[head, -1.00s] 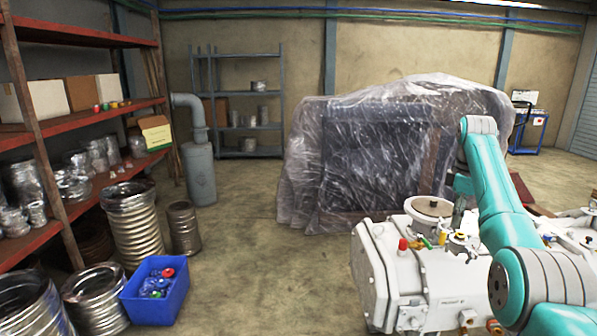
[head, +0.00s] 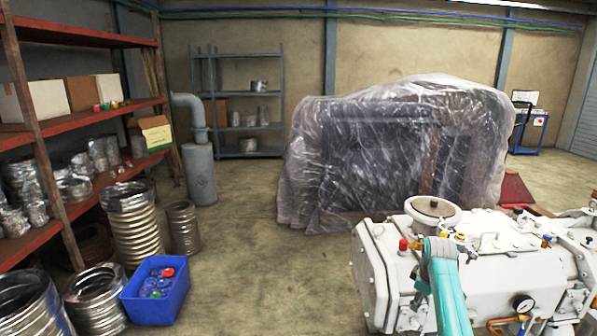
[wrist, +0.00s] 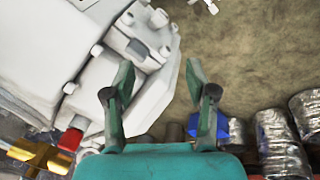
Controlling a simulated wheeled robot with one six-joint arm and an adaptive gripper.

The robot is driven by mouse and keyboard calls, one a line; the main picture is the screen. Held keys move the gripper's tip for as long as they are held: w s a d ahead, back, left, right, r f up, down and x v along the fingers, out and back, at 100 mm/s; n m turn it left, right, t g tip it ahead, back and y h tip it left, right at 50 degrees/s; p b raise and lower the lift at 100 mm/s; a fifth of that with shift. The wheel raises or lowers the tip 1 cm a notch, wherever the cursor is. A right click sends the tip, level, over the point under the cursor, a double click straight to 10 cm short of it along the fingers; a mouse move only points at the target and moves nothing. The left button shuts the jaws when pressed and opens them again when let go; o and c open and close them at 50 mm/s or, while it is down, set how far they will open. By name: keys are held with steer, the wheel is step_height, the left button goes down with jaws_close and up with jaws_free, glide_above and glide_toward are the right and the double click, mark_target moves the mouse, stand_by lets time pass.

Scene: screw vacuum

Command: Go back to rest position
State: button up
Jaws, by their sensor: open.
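My arm, teal, shows in the head view in front of the white screw vacuum machine (head: 480,260), low at the right. The gripper itself is not clear in the head view. In the wrist view my gripper (wrist: 160,75) is open and empty, its two green fingers spread apart. The left finger overlaps the white machine housing (wrist: 60,50) in the picture. I cannot tell how far the fingers are from the housing. A red cap (wrist: 70,139) and a brass fitting show at the lower left of the wrist view.
A blue bin (head: 155,290) with coloured items stands on the floor at lower left, near metal coils (head: 133,220). A red shelf rack (head: 85,118) runs along the left. A plastic-wrapped block (head: 395,155) stands behind the machine. The floor between is clear.

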steer(key=s+a+f+m+t, duration=0.1)
steer(key=s+a+f, duration=0.2)
steer(key=s+f, duration=0.5)
steer(key=s+a+f+m+t, duration=0.15)
steer(key=s+a+f, duration=0.25)
steer(key=f, duration=0.8)
steer(key=s+a+f+m+t, duration=0.1)
steer(key=s+a+f+t, duration=0.15)
steer(key=s, duration=0.75)
steer(key=s+a+f+m+t, duration=0.1)
steer(key=s+a+f, duration=0.3)
steer(key=s, duration=0.7)
steer(key=s+a+r+m+t, duration=0.15)
steer(key=s+r, duration=0.25)
steer(key=s, duration=0.6)
steer(key=s+a+r+m+t, duration=0.15)
steer(key=s+r, duration=0.35)
steer(key=s, duration=0.6)
steer(key=s+a+r+m+t, duration=0.1)
steer(key=s+r, duration=0.5)
steer(key=r, duration=0.4)
steer(key=s+a+r+t, duration=0.1)
steer(key=s+r, duration=0.6)
steer(key=r, duration=0.3)
steer(key=shift+r+m+t+y, duration=0.25)
steer(key=shift+m+t+y, duration=0.05)
steer(key=shift+m+t, duration=0.1)
